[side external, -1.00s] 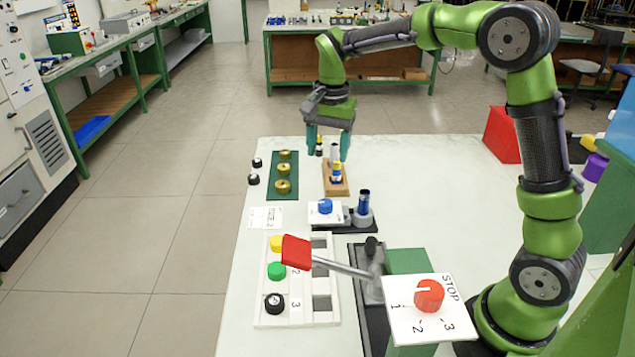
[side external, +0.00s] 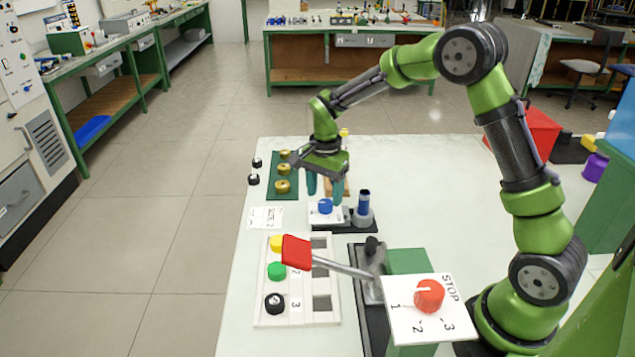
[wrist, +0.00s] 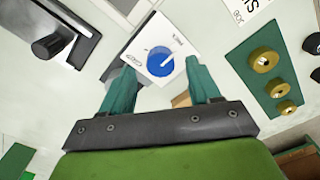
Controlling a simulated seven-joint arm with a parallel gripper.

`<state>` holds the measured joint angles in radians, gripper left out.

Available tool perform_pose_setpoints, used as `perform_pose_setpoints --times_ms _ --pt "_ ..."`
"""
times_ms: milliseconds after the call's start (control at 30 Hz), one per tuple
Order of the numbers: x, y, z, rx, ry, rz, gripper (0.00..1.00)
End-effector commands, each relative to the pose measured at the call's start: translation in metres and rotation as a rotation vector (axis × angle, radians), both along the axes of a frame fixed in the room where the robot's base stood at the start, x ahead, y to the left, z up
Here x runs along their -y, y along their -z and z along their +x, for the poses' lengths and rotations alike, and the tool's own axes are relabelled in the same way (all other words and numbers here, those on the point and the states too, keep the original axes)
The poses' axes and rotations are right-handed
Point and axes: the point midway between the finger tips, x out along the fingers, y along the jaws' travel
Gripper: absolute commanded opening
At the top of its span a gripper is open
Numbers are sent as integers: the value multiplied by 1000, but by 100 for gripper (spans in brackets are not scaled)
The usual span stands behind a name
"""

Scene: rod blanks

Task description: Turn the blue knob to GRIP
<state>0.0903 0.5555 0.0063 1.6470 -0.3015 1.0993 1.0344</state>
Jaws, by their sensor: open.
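The blue knob (side external: 325,206) sits on a white plate (side external: 313,216) at the near side of a small dark fixture. In the wrist view the knob (wrist: 160,61) shows a white pointer line toward the upper right. Small labels stand at the plate's left and upper right; they are too small to read surely. My gripper (side external: 325,192) is open, its two teal fingers pointing down just behind and above the knob. In the wrist view the fingertips (wrist: 160,72) lie either side of the knob, apart from it.
A blue-topped cylinder (side external: 363,203) stands right of the knob. A red-ended lever (side external: 297,252) and a red STOP knob (side external: 429,295) are nearer the camera. Brass knobs on a green plate (side external: 290,170) lie behind left. A white rack (side external: 258,300) holds coloured caps.

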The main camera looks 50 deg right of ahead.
Motion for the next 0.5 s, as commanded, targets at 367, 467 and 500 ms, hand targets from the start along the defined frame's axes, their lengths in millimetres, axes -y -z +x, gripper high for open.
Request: perform_pose_setpoints --times_ms 367,467,500 --pt "0 31 0 1 0 0 62" --pt "0 32 0 1 0 0 62" --pt "0 32 0 1 0 0 62"
